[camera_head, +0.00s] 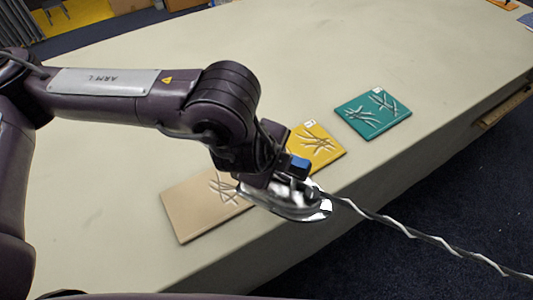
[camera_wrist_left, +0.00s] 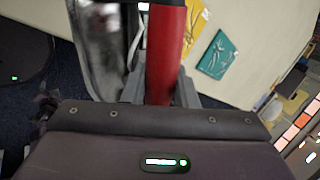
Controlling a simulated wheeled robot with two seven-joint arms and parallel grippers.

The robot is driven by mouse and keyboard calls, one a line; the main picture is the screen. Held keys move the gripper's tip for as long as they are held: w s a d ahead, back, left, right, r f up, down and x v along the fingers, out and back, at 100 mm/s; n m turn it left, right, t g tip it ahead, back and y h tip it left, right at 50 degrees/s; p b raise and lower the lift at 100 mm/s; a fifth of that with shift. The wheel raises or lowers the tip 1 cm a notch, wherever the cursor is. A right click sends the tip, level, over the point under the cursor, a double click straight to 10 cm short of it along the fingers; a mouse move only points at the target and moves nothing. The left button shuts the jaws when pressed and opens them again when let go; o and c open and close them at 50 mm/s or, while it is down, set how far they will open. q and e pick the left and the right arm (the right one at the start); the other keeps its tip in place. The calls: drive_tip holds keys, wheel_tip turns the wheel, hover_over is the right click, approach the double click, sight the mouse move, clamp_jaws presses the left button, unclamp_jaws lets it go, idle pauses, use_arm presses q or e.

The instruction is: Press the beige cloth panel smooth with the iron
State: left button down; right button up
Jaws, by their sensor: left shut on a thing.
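The beige cloth panel (camera_head: 190,216) lies flat on the table, with several grey crease lines near its far right part. My left gripper (camera_head: 287,178) is shut on the iron (camera_head: 297,207), a shiny metal body with a cord. The iron is at the right end of the beige panel and covers part of it; I cannot tell whether it touches the cloth. In the left wrist view, my left gripper (camera_wrist_left: 160,90) grips the iron's red handle (camera_wrist_left: 166,45), with the silver body beside it. My right gripper is not in view.
A yellow panel (camera_head: 319,146) and a teal panel (camera_head: 373,115), both creased, lie in a row beyond the beige one. The pale table (camera_head: 400,50) is clear behind them. Its front edge is close to the iron, and the twisted cord (camera_head: 420,234) runs off right over the dark floor.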

use_arm(q)
drive_tip(key=shift+w+r+m, duration=0.3)
drive_tip(key=shift+m, duration=0.1)
drive_tip(key=shift+w+a+r+m+g+h+p, duration=0.1)
drive_tip(key=shift+w+a+m+g+h+p, duration=0.2)
drive_tip(key=shift+w+m+h+p, duration=0.3)
drive_tip(key=w+a, duration=0.1)
drive_tip(key=w+a+m+p, duration=0.1)
drive_tip(key=a, duration=0.1)
drive_tip(key=w+a+m+h, duration=0.1)
drive_tip(key=shift+a+f+g, duration=0.25)
drive_tip(key=shift+f+g, duration=0.05)
drive_tip(key=shift+g, duration=0.1)
drive_tip(key=w+a+f+m+p, duration=0.2)
drive_tip(key=a, duration=0.7)
wheel_tip(320, 180, down, 6)
drive_tip(key=b, duration=0.5)
drive_tip(key=shift+w+g+h, duration=0.2)
drive_tip(key=shift+g+h, duration=0.1)
drive_tip(key=shift+a+f+b, duration=0.1)
drive_tip(key=shift+f+b, duration=0.3)
drive_tip(key=shift+f, duration=0.2)
drive_tip(key=shift+s+f, duration=0.35)
drive_tip(key=shift+f, duration=0.05)
idle(0.5)
